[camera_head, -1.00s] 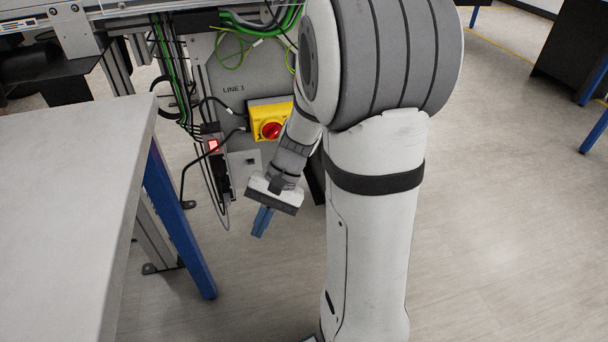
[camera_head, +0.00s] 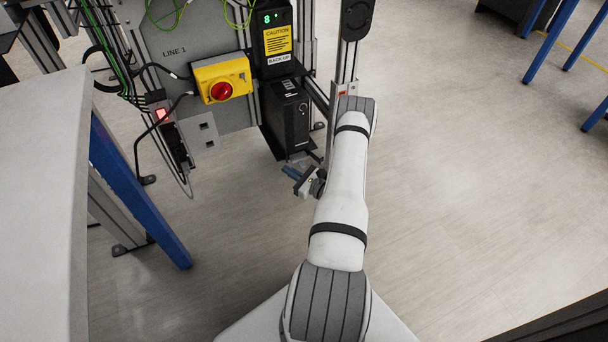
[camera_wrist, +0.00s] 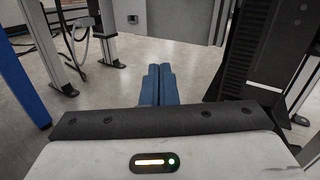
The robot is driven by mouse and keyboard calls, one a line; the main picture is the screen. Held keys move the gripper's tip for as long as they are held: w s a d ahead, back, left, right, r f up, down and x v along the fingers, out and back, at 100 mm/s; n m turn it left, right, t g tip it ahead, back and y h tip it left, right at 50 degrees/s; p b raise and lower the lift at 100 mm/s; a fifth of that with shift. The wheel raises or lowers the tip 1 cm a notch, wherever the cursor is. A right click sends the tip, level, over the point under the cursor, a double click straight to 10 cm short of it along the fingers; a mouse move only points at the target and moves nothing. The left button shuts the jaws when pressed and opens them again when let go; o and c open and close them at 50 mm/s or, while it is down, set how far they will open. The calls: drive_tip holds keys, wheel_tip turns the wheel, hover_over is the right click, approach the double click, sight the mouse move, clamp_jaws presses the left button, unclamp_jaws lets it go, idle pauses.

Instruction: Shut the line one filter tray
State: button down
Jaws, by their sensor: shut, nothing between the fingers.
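The line 1 station has a grey panel (camera_head: 190,50) labelled LINE 1. Beside it stands a black unit (camera_head: 287,112) with a caution label above it. A thin flat piece (camera_head: 301,157) shows low at the foot of this unit; I cannot tell whether it is the filter tray or how far out it stands. My gripper (camera_head: 291,172) is low, just in front of that foot, its blue fingers together and empty. In the wrist view the shut fingers (camera_wrist: 157,84) point ahead over the floor, with the black vented unit (camera_wrist: 247,50) close on their right.
A yellow box with a red rotary switch (camera_head: 222,80) sits on the panel. A red-lit switch (camera_head: 161,115) and hanging cables are left of it. A pale table (camera_head: 40,200) with a blue leg (camera_head: 140,195) stands at the left.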

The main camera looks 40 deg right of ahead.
drive_tip(key=s+d+f+m+h, duration=0.7)
drive_tip(key=s+f+h, duration=0.2)
drive_tip(key=f, duration=0.4)
drive_tip(key=b+x, duration=0.5)
drive_tip(key=x, duration=0.8)
drive_tip(key=shift+w+d, duration=0.25)
drive_tip(key=shift+d, duration=0.2)
